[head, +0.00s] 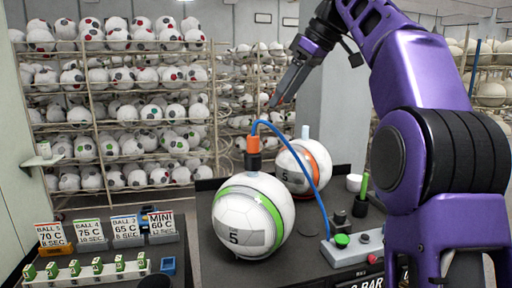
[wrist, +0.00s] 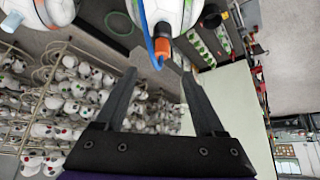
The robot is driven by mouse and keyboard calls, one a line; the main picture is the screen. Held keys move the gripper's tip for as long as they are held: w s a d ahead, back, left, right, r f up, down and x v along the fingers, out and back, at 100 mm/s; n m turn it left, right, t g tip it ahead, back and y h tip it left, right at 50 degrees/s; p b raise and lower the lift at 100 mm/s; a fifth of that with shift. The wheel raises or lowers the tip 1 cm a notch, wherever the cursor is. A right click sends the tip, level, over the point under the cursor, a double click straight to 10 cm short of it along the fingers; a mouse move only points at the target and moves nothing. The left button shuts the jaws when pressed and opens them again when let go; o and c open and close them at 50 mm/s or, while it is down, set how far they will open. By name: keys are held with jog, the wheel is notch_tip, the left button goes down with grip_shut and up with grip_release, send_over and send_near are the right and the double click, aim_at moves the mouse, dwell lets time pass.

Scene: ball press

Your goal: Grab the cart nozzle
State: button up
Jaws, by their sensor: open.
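The nozzle (head: 253,146) is orange with a dark lower part and a blue hose (head: 313,165). It stands upright on top of a white ball (head: 240,217) with a green stripe and a "5". In the wrist view the orange nozzle (wrist: 162,48) shows just beyond my fingertips, roughly between them, with the ball (wrist: 165,12) behind it. My gripper (head: 277,103) is above the nozzle and slightly right of it in the head view, apart from it. In the wrist view my gripper (wrist: 158,76) has its fingers spread with nothing between them.
A second ball (head: 304,167) with an orange stripe stands behind right. The hose runs to a control box (head: 351,247) with green and red buttons. Label cards (head: 125,229) and green-topped pieces (head: 97,267) are at left. Racks of balls (head: 120,97) fill the background.

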aim_at(257, 137)
jog(key=b+x, duration=0.1)
jog(key=x, duration=1)
jog(key=shift+s+f, duration=0.1)
jog(key=shift+s, duration=0.05)
jog(key=shift+a+b+x, duration=0.2)
jog(key=shift+b+x, duration=0.35)
jog(key=shift+x, duration=2.5)
jog(key=shift+r, duration=0.2)
jog(key=shift+c, duration=0.2)
grip_shut()
